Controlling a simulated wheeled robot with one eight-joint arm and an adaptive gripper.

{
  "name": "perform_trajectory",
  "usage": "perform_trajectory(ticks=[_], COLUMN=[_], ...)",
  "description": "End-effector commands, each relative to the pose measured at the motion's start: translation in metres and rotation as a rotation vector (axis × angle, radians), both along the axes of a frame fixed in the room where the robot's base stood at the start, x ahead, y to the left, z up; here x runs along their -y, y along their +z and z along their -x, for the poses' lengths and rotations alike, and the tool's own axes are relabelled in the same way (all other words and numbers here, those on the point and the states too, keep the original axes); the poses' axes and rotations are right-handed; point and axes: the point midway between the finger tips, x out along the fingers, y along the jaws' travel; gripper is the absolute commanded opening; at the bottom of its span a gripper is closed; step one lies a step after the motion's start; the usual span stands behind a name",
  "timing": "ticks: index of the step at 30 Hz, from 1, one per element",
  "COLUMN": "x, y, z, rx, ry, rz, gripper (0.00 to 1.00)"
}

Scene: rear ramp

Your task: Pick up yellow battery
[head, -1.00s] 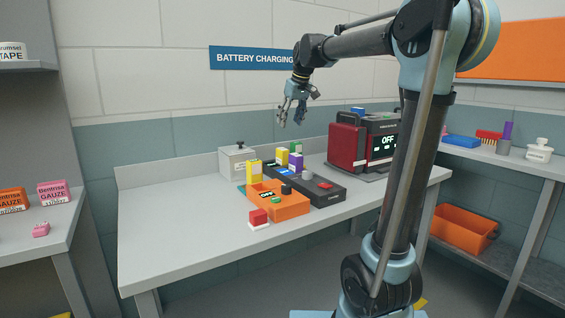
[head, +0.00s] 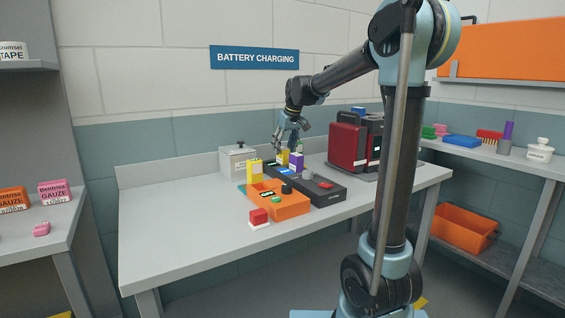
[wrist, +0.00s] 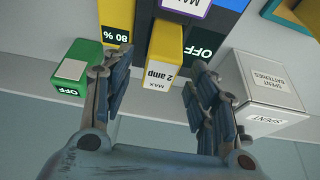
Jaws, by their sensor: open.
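A yellow battery (head: 283,157) stands on the black charger at the back of the bench, next to a purple battery (head: 296,161). In the wrist view the yellow battery (wrist: 164,52) has a white label reading "MAX 2 amp" and lies between my fingers. My gripper (head: 287,143) is open, with its fingers close above the battery. In the wrist view my gripper (wrist: 157,70) has one finger on each side of it; I cannot tell whether they touch it. A second yellow block (head: 254,171) stands farther front left. A green battery (wrist: 75,65) is left of my fingers.
The black charger (head: 325,192) has an orange unit (head: 290,209) in front and a red block (head: 259,216) nearby. A spent-batteries box (head: 238,161) is left and shows close to my right finger (wrist: 266,92). A red machine (head: 347,146) stands right. The bench's left part is clear.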

Motion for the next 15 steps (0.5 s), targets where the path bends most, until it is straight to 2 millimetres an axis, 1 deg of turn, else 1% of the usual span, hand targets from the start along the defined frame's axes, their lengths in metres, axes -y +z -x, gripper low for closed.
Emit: perform_trajectory(ticks=[1,4,12,13,14,15], x=[-0.0014,-0.0028,-0.0033,-0.0034,-0.0034,-0.0034], y=[-0.0056,-0.0126,-0.0150,-0.0150,-0.0149,-0.0150], z=[-0.0025,-0.0044,-0.0051,-0.0052,-0.0052,-0.0052], rx=[0.000,0.000,0.000,0.000,0.000,0.000], ry=[0.000,0.000,-0.001,-0.001,-0.001,-0.001], rz=[0.000,0.000,0.000,0.000,0.000,0.000], gripper=[0.53,0.53,0.53,0.49,0.42,0.33])
